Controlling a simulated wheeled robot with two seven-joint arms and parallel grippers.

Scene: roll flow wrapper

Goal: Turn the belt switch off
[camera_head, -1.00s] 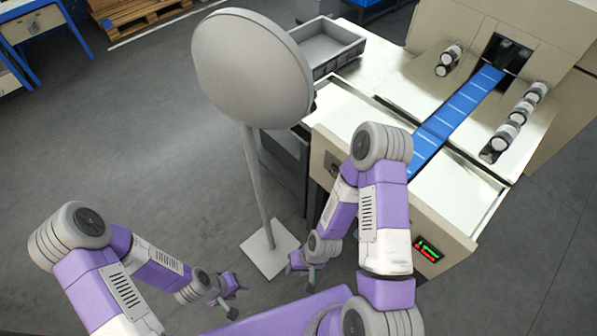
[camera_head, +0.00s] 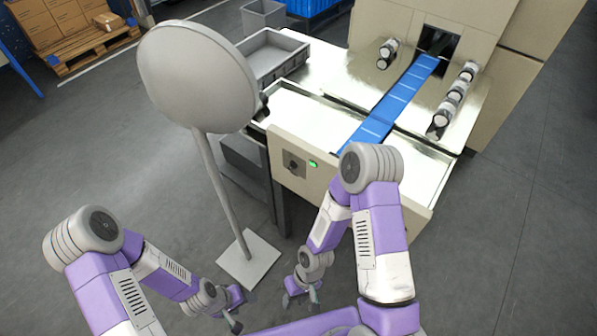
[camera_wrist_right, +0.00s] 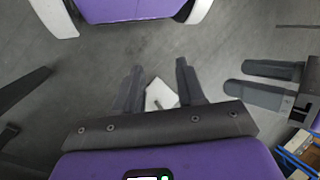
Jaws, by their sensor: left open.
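The belt switch (camera_head: 293,164) is a dark round knob on a grey plate on the cream front panel of the wrapper machine (camera_head: 322,178). A green lamp (camera_head: 313,164) glows just right of it. The blue belt (camera_head: 392,105) runs from near the front edge into the machine's opening. My right gripper (camera_head: 300,300) hangs low, in front of and below the switch, touching nothing. Its two fingers stand apart with nothing between them in the right wrist view (camera_wrist_right: 158,78). My left gripper (camera_head: 236,312) is low at left, open, apart from the machine. The knob's exact angle is too small to tell.
A grey round disc on a pole (camera_head: 197,78) stands left of the machine on a square base (camera_head: 249,260). A grey tray (camera_head: 272,58) is behind it. Several wrapped rolls (camera_head: 453,98) lie beside the belt.

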